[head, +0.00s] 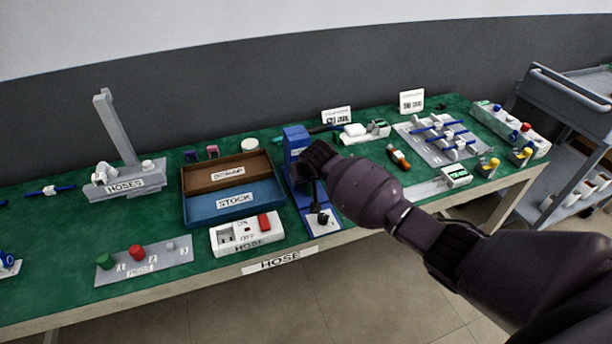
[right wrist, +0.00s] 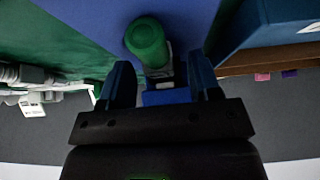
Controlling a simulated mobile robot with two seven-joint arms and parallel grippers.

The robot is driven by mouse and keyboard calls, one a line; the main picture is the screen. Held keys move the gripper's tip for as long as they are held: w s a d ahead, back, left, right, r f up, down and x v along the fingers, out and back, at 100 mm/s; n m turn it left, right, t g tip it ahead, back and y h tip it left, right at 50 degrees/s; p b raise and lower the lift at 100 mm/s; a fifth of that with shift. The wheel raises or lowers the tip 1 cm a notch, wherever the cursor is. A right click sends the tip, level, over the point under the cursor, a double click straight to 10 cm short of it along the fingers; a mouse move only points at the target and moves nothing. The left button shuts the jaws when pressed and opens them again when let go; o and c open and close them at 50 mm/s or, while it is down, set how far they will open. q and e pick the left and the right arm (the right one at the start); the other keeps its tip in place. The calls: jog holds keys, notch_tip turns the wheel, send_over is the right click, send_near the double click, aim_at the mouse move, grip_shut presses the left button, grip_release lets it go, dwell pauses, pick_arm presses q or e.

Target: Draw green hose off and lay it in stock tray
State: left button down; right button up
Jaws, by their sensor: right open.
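In the right wrist view a green hose (right wrist: 147,40) shows nearly end-on as a round green piece against a blue surface. My right gripper (right wrist: 161,82) is open, its two dark fingers apart on either side just below the hose's round end; I cannot tell whether they touch it. My left gripper is out of view.
The brown scrap tray (head: 188,178) adjoins the stock tray at the back. A white switch box (head: 225,244) with a red button stands in front. A grey hose post (head: 118,130) and a plate of coloured pegs (head: 165,263) are at left. Green mat lies bare between them.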

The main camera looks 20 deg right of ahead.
aim_at(308, 186)
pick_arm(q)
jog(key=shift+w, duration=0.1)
pick_arm(e)
jog(key=c, duration=1)
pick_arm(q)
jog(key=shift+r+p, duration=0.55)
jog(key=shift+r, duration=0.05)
pick_arm(e)
jog(key=shift+s+r, duration=0.1)
jog(key=shift+s, duration=0.4)
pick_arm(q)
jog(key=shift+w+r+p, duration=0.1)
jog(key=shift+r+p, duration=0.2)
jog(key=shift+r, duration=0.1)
pick_arm(e)
jog(key=shift+s, duration=0.25)
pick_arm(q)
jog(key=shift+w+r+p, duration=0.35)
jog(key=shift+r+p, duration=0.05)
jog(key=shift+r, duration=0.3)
pick_arm(e)
jog(key=shift+s, duration=0.45)
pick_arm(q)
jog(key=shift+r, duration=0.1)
pick_arm(e)
jog(key=shift+s, duration=0.1)
